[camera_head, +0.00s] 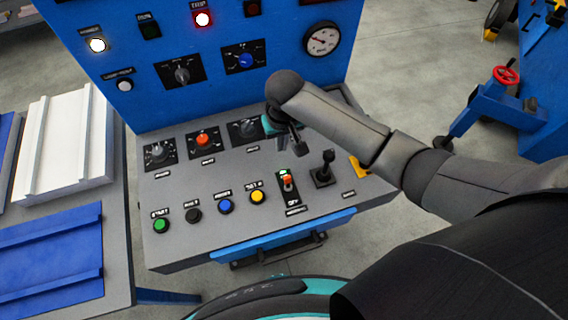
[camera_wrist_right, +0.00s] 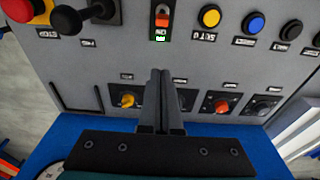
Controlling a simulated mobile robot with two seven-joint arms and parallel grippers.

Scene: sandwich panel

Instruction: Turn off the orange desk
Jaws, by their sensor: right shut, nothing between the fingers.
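The grey desk panel (camera_head: 180,183) has an orange-capped switch (camera_head: 288,181) near its front right, with a lit green mark behind it and an OFF label in front. The switch also shows at the top of the right wrist view (camera_wrist_right: 162,18), beside the green-lit mark. I cannot tell which way its lever leans. My right gripper (camera_head: 296,146) is shut and empty, above the rear row of knobs, behind the switch and apart from it. Its fingers also show in the right wrist view (camera_wrist_right: 162,75), partly hiding a knob. My left gripper is not in view.
A black joystick (camera_head: 324,168) stands right of the switch; a yellow button (camera_head: 257,196) and a blue button (camera_head: 225,206) lie left. An orange knob (camera_head: 203,139) is in the rear row. The blue upright panel (camera_head: 215,90) rises behind, with a gauge (camera_head: 322,39).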

